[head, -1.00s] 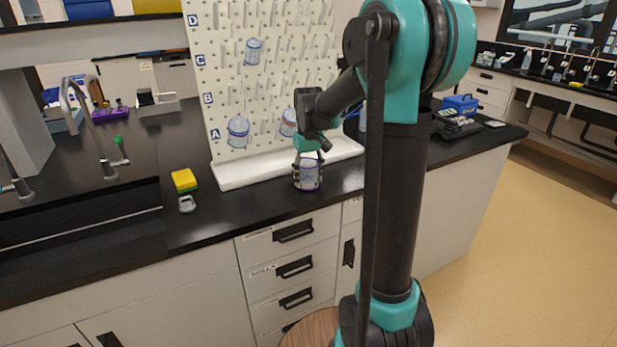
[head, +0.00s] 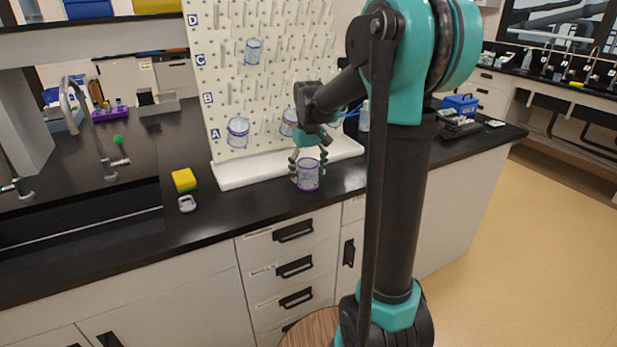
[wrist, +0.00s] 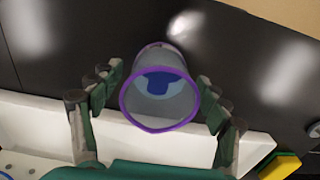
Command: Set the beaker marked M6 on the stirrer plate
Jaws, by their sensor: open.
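A clear beaker with a purple rim (head: 308,176) stands on the black counter, just in front of the pegboard's white tray. In the wrist view I look down at the beaker (wrist: 160,98), with its purple rim towards me and a blue patch showing inside. No marking on it is legible. My gripper (head: 308,170) is open around the beaker; in the wrist view the fingers of my gripper (wrist: 157,85) stand apart from it on both sides. I cannot make out a stirrer plate in these views.
The pegboard (head: 262,95) behind holds several beakers, one on the left (head: 238,132) and one higher up (head: 254,51). A yellow-green sponge (head: 184,180) lies to the left near the sink. Dark equipment (head: 458,127) and a blue box (head: 461,104) stand at the far right.

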